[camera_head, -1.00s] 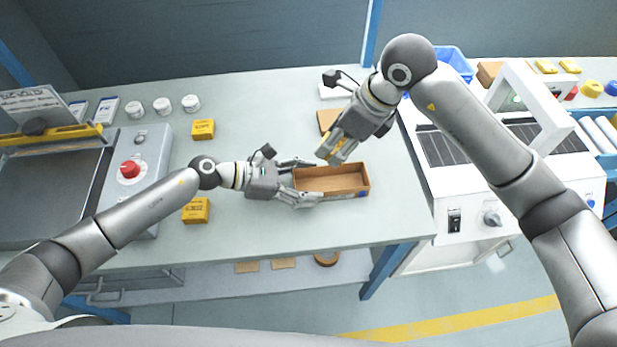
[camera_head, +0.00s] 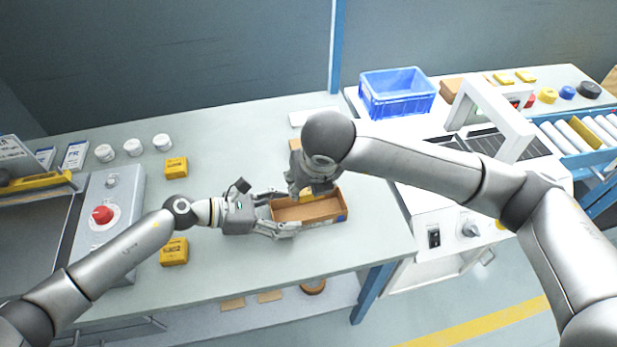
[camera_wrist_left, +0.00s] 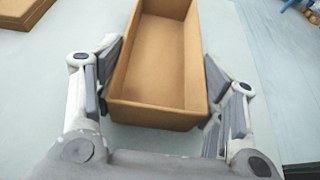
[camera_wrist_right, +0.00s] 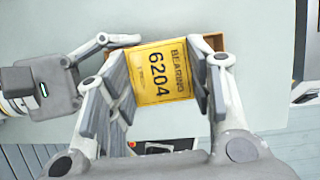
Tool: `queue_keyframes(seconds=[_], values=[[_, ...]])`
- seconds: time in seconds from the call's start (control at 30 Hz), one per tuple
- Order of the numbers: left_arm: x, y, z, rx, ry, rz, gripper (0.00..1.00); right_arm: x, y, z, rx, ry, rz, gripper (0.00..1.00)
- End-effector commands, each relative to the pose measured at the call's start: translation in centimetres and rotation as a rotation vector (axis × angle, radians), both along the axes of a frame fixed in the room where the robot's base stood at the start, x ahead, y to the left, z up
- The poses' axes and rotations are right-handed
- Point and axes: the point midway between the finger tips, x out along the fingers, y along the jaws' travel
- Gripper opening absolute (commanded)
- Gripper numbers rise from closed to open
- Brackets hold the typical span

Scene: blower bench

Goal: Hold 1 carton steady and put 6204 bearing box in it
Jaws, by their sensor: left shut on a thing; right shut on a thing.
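The open brown carton (camera_head: 318,211) stands on the bench in the head view. My left gripper (camera_head: 272,212) is shut on the carton's near end, with one finger on each side wall, as the left wrist view (camera_wrist_left: 160,100) shows. The part of the carton floor in the left wrist view is empty. My right gripper (camera_wrist_right: 160,85) is shut on the yellow 6204 bearing box (camera_wrist_right: 162,72) and holds it over the carton. The box covers most of the carton in the right wrist view. In the head view, the right arm largely hides the box.
Two yellow boxes (camera_head: 176,167) (camera_head: 174,251) lie on the bench left of the carton. A control box with a red button (camera_head: 103,215) stands further left. White jars (camera_head: 133,147) and a blue crate (camera_head: 397,92) stand behind. Bench in front of the carton is clear.

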Motion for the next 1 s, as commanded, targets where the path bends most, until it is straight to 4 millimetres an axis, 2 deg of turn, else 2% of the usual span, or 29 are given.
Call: queue_keyframes(seconds=[0.57, 1.0], values=[[0.0, 0.0, 0.0, 0.001, 0.0, 0.0, 0.39, 0.0, 0.0, -0.3, 0.002, -0.001, -0.042, 0.2], [0.0, 0.0, 0.0, 0.0, 0.0, 0.0, 0.39, 0.0, -0.1, -3.0, 0.0, -0.001, -0.041, 0.2]])
